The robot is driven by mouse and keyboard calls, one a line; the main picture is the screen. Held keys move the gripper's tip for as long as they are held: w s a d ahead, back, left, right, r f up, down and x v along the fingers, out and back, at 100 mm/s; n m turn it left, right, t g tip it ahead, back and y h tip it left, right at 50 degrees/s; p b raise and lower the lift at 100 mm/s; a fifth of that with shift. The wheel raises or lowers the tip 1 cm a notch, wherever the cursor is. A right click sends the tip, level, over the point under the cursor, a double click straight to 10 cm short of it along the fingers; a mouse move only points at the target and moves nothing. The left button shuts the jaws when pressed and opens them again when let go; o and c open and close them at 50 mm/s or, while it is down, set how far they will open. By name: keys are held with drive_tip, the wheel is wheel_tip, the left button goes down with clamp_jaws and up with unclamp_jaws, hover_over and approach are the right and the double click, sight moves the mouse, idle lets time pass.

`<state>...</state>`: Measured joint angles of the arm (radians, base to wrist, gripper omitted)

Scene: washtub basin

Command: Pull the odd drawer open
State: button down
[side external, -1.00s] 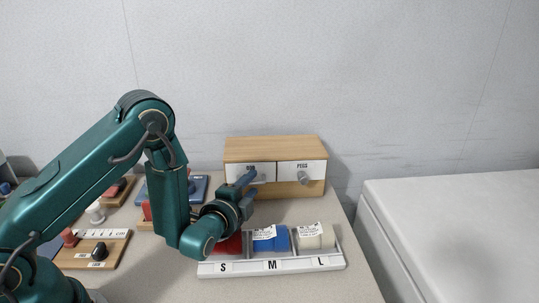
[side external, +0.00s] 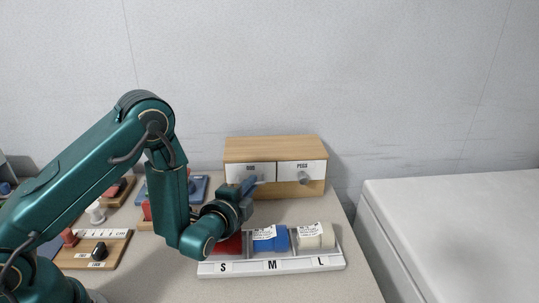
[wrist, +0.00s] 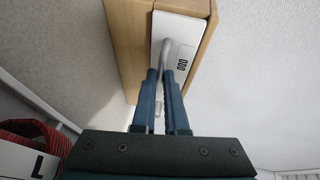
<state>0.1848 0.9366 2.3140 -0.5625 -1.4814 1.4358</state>
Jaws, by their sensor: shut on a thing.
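The wooden cabinet (side external: 275,150) stands on the table against the wall. Its left drawer (side external: 236,172) has a white front with a dark label and looks flush with the cabinet. In the wrist view the drawer front (wrist: 183,30) reads ODD, with a grey bar handle (wrist: 165,49) on it. My gripper (side external: 255,182) reaches the drawer from the front left. In the wrist view its blue fingers (wrist: 167,75) are shut on the handle. The fingers partly hide the handle and the lower part of the drawer front.
The right drawer, labelled PEGS (side external: 302,167), has a round grey knob. A white tray marked S, M, L (side external: 272,265) with red, blue and cream items lies close below my wrist. Wooden boards with small pieces (side external: 95,255) lie left.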

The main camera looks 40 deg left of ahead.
idle(0.7)
drive_tip(key=s+d, duration=0.5)
drive_tip(key=d, duration=0.1)
drive_tip(key=shift+s+d+f, duration=0.1)
drive_tip(key=shift+s+d, duration=0.1)
drive_tip(key=shift+s, duration=0.2)
drive_tip(key=shift+s+d, duration=0.25)
drive_tip(key=shift+s, duration=0.2)
drive_tip(key=c, duration=1)
unclamp_jaws()
drive_tip(key=shift+o, duration=0.3)
drive_tip(key=shift+a, duration=0.1)
